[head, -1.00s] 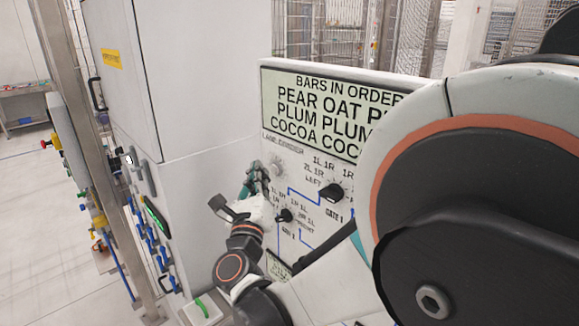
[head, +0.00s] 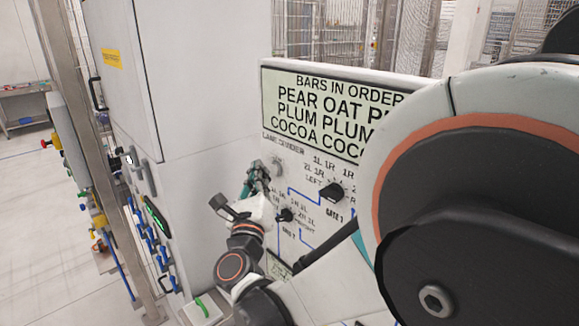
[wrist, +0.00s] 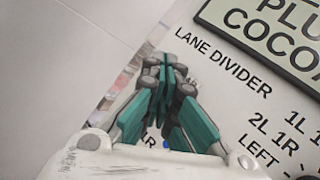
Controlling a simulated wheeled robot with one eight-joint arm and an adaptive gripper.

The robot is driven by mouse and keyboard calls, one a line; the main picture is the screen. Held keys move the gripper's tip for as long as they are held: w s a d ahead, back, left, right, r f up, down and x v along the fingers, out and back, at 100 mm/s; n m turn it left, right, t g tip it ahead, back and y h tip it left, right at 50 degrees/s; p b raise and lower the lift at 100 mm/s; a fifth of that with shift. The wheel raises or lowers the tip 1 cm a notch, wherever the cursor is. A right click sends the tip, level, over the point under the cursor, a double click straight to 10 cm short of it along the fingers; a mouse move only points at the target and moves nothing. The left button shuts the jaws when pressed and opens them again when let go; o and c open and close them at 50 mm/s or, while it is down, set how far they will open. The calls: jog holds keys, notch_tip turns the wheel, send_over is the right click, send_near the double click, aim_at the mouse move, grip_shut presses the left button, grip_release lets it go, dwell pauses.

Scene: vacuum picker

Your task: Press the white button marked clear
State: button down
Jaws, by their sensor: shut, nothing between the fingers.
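My gripper (head: 259,170) is shut and empty, its teal fingers together in front of the upper left of the white control panel (head: 318,225). In the wrist view my gripper's tips (wrist: 165,68) overlap the panel's left edge, left of and below the LANE DIVIDER lettering. A pale round control (head: 277,165) shows just right of the fingertips in the head view. Its marking is not readable, so I cannot tell if it is the clear button. In the wrist view the fingers hide that spot, with only part of a label showing beside them. Contact cannot be told.
A display (head: 315,110) listing bars in order tops the panel. Black gate knobs (head: 331,192) and (head: 286,215) stick out below it. A tall white cabinet (head: 205,120) stands close on the left. My own arm covers the panel's right side.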

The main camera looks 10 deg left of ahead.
jog(key=shift+w+d, duration=0.25)
jog(key=shift+w+d, duration=0.25)
dwell(0.8)
jog(key=shift+s+a, duration=0.1)
jog(key=shift+s+a+b, duration=0.4)
jog(key=shift+s, duration=0.05)
dwell(0.4)
jog(key=s+a, duration=0.3)
jog(key=shift+s+a+b, duration=0.15)
jog(key=shift+s+b, duration=0.15)
jog(key=shift+s, duration=0.1)
dwell(0.6)
